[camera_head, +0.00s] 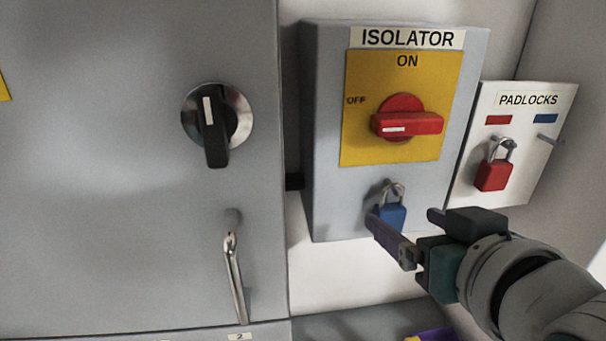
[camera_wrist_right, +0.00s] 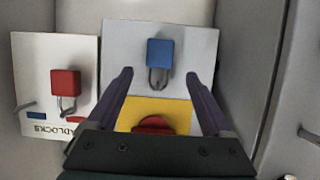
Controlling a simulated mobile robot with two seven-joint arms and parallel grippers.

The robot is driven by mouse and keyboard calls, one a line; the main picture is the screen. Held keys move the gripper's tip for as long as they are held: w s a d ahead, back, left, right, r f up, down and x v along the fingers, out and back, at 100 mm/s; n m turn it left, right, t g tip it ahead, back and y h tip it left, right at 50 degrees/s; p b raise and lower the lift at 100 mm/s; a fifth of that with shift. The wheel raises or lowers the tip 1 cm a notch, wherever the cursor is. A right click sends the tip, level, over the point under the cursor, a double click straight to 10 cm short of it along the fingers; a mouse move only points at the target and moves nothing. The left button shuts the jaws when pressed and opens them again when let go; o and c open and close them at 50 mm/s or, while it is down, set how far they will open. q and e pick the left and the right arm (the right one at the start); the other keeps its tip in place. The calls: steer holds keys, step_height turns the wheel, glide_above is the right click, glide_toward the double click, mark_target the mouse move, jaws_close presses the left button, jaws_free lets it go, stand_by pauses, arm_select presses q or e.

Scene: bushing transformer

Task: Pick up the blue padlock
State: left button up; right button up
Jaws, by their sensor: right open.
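The blue padlock (camera_head: 392,215) hangs by its shackle low on the front of the grey isolator box (camera_head: 330,150), below the yellow plate. It also shows in the right wrist view (camera_wrist_right: 160,53), upside down there. My right gripper (camera_head: 402,217) is open, with one finger overlapping the padlock's lower left in the head view. In the right wrist view the fingertips (camera_wrist_right: 158,75) lie on either side of the padlock's shackle line, with the padlock body just beyond them. Nothing is between the fingers. My left gripper is not in view.
The red isolator handle (camera_head: 408,123) sits above the padlock. A red padlock (camera_head: 493,176) hangs on the white padlocks board (camera_head: 530,120) to the right. A grey cabinet door with a black knob (camera_head: 214,130) and a metal handle (camera_head: 233,275) stands at the left.

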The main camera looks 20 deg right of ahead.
mark_target(394, 212)
steer(key=shift+p+x, duration=0.35)
steer(key=shift+x, duration=1.6)
jaws_close()
